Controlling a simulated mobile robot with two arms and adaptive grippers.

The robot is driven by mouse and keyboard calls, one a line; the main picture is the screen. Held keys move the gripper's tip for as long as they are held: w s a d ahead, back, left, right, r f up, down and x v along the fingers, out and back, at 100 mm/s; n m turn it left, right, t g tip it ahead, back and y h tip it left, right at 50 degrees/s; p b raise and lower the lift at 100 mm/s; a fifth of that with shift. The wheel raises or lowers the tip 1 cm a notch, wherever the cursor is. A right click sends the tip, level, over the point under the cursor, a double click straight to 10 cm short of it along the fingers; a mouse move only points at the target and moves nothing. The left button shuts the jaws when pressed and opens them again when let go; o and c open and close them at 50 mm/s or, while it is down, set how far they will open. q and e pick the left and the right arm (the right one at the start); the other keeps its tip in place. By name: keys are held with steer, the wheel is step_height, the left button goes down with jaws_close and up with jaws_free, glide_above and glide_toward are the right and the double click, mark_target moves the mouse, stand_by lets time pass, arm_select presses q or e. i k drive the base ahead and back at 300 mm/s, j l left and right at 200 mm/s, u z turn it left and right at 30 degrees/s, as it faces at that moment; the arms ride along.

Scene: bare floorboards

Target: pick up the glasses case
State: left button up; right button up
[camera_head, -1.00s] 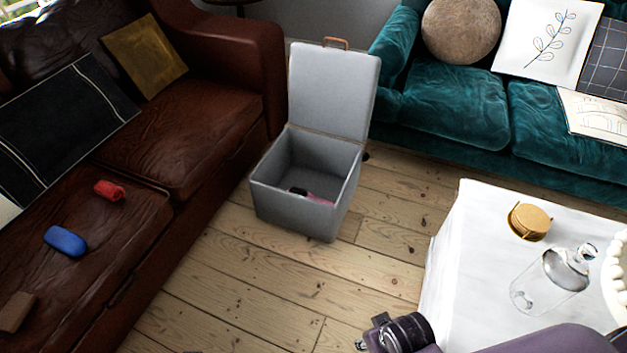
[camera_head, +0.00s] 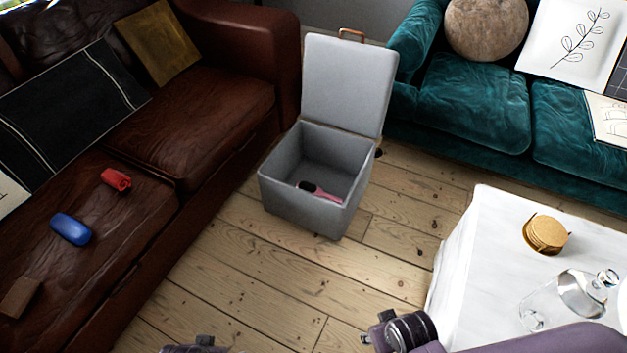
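A smooth blue case (camera_head: 71,229), which looks like the glasses case, lies on the seat of the brown leather sofa at the left. No gripper is near it. Part of my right arm shows at the bottom, right of centre, but its fingers do not show. Only the top of a part of my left arm shows at the bottom edge, left of centre. Its gripper is out of the picture.
On the brown sofa (camera_head: 228,104), a red item (camera_head: 116,180) and a brown block (camera_head: 20,297) lie near the case. An open grey storage box (camera_head: 306,214) holds a pink-and-black item (camera_head: 322,193). A white table (camera_head: 480,262) stands right. Floorboards (camera_head: 262,275) between are clear.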

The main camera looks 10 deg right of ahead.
mark_target(68, 227)
steer(key=u, duration=1.5)
